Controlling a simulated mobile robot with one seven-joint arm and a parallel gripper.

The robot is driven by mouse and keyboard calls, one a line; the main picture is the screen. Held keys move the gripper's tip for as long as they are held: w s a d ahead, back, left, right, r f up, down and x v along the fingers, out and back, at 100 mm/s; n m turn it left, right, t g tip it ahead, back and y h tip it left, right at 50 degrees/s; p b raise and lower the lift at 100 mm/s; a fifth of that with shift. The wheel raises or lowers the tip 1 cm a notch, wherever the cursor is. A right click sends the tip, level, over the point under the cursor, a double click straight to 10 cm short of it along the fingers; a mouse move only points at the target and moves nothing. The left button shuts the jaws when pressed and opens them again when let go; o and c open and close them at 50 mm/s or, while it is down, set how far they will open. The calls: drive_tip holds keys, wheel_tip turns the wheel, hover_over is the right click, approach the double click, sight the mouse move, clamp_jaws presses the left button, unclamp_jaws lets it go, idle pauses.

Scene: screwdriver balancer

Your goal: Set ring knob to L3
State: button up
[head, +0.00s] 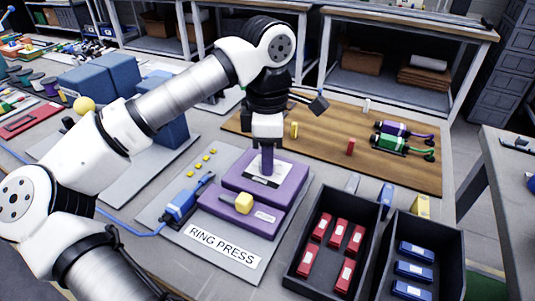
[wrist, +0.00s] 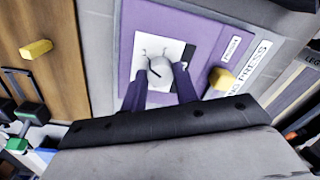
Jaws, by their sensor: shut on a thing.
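The ring press is a purple unit (head: 232,213) on a grey board behind a "RING PRESS" label (head: 222,246). A white dial plate (wrist: 147,48) with small marks is on its raised part. A round grey knob (wrist: 160,71) with a dark pointer line sits on the plate; the line slants toward the upper left in the wrist view. The marks are too small to read. My gripper (head: 267,168) points down over the plate, its fingers (wrist: 160,86) shut on the knob's sides. In the head view the fingers hide the knob.
A yellow block-shaped button (head: 243,203) stands on the front of the press; it also shows in the wrist view (wrist: 221,79). A blue tool (head: 181,203) with a cable lies to the left. Dark bins with red blocks (head: 329,245) and blue blocks (head: 414,270) stand at right.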

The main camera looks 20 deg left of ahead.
drive_tip(key=o, duration=1)
drive_tip(key=shift+c, duration=0.2)
wheel_tip(320, 180, up, 14)
drive_tip(key=p, duration=0.1)
drive_tip(key=shift+w+p, duration=0.3)
drive_tip(key=shift+p, duration=0.05)
drive_tip(key=shift+f, duration=0.1)
